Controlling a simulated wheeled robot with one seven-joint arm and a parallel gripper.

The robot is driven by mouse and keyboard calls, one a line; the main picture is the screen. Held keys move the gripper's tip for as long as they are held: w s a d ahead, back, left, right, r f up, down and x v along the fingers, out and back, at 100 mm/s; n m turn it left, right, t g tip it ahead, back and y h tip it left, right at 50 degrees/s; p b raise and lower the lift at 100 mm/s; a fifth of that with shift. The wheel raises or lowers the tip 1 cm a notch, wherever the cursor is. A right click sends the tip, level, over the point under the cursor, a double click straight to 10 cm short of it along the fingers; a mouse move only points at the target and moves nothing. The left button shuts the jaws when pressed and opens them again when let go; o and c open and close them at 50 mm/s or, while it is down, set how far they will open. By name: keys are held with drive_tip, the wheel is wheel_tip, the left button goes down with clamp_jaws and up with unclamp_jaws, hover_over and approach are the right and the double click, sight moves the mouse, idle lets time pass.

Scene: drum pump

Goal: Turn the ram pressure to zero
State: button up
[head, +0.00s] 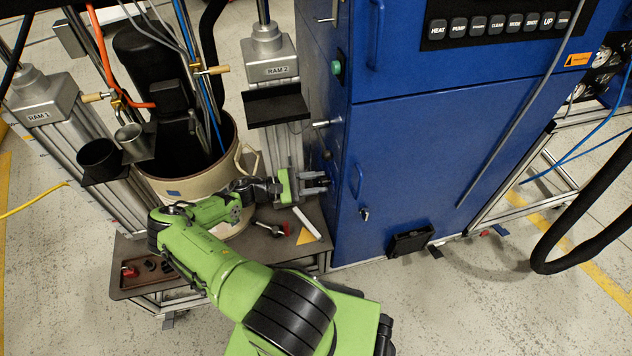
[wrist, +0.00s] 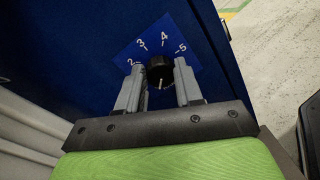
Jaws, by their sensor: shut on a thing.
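The ram pressure dial is a black round knob (wrist: 160,70) on a blue scale plate (wrist: 150,47) in the wrist view. The numbers 2, 3, 4 and 5 show above and beside it; the lower part of the scale is hidden by my gripper. A pale mark on the knob points down toward my gripper. My gripper (wrist: 160,67) is shut on the knob, with one grey finger on each side. In the head view my gripper (head: 325,183) is at the left side of the blue cabinet (head: 430,160), and it hides the knob there.
The drum (head: 190,190) and the RAM 2 column (head: 268,65) stand left of my gripper. A low platform (head: 255,250) below holds a few loose tools. The cabinet has a row of buttons (head: 497,24) at its top. Thick black hoses hang at the right.

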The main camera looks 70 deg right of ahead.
drive_tip(key=shift+f, duration=0.1)
drive_tip(key=o, duration=1)
drive_tip(key=shift+o, duration=0.2)
wheel_tip(320, 180, up, 10)
drive_tip(key=p, duration=0.4)
